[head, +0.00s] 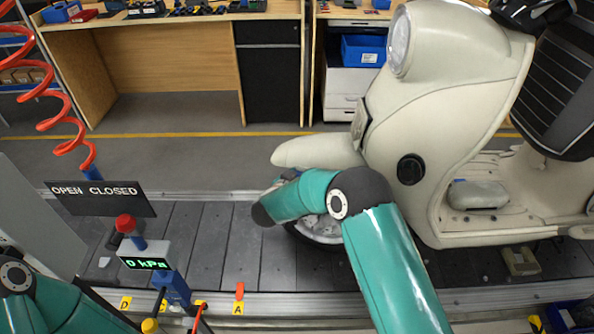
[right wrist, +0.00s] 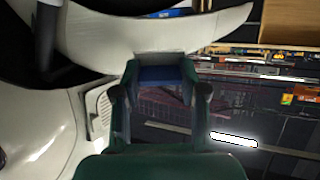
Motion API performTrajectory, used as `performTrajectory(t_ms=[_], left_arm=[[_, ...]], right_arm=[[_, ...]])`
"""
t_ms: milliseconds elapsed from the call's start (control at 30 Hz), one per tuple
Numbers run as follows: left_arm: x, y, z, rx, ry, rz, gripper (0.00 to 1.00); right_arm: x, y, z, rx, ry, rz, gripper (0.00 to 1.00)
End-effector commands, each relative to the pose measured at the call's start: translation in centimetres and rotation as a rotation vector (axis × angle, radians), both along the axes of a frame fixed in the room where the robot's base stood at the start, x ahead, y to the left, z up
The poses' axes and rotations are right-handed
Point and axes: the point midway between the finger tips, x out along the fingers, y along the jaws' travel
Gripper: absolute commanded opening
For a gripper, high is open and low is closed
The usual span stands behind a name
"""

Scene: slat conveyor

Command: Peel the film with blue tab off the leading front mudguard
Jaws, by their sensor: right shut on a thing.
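The cream front mudguard (head: 318,152) of the scooter sits over the front wheel, which is partly hidden behind my right arm. It also crosses the top of the right wrist view (right wrist: 185,42). My right gripper (right wrist: 160,82) is just below the mudguard's edge, its fingers shut on the blue tab (right wrist: 160,75). In the head view the right gripper (head: 284,178) is mostly hidden by my own wrist. The clear film itself cannot be made out. My left arm shows at the lower left of the head view, but its gripper is out of view.
The cream scooter (head: 440,130) stands on the dark slat conveyor (head: 220,245). A control post with a red button (head: 126,223) and a pressure display (head: 145,263) stands at the left front. A red coiled hose (head: 62,105) hangs at the left. Workbenches (head: 165,65) stand behind.

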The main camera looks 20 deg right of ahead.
Motion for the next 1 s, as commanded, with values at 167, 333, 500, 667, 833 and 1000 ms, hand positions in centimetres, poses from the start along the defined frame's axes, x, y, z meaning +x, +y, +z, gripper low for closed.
performTrajectory(t_ms=[167,333,500,667,833,1000], left_arm=[[0.0,0.0,0.2,0.0,0.0,0.0,0.4],[0.0,0.0,0.1,0.0,0.0,0.0,0.4],[0.0,0.0,0.3,0.0,0.0,0.0,0.4],[0.0,0.0,0.9,0.0,0.0,0.0,0.4],[0.0,0.0,1.5,0.0,0.0,0.0,0.4],[0.0,0.0,2.0,0.0,0.0,0.0,0.4]], right_arm=[[-0.4,0.2,0.2,-0.001,0.001,0.0,0.1],[-0.4,0.2,0.2,-0.001,0.001,-0.001,0.1],[-0.7,0.4,0.4,-0.001,0.001,0.0,0.1],[-1.7,1.0,1.0,0.0,0.0,0.001,0.1],[-3.2,1.7,1.7,-0.001,0.001,0.002,0.1],[-4.6,2.4,2.3,-0.002,0.001,0.002,0.1]])
